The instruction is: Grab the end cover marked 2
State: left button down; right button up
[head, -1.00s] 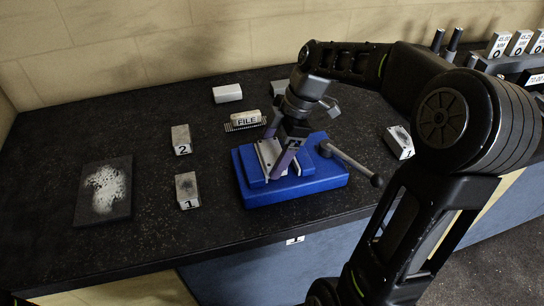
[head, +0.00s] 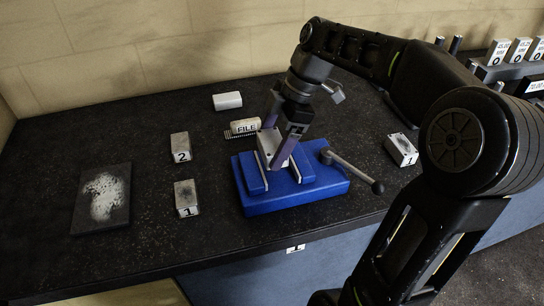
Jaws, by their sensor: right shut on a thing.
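A grey metal block marked 2 (head: 180,147) stands on the dark bench, left of the blue vise (head: 290,197). My right gripper (head: 274,141) is over the vise, its purple fingers shut on another pale metal block (head: 265,147). That held block is at the vise jaws, seemingly a little above them; I see no mark on it, and the fingers hide part of it. My left gripper is not in view.
A block marked 1 (head: 186,198) stands nearer, and another block marked 1 (head: 401,149) is right of the vise handle (head: 352,169). A file block (head: 245,127), a white block (head: 227,101) and a dark plate with a pale smear (head: 103,198) also lie on the bench.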

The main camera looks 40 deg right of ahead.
aim_at(265, 143)
notch_tip(265, 143, up, 5)
jog(key=shift+f+p, duration=0.15)
jog(key=shift+p, duration=0.4)
jog(key=shift+f, duration=0.1)
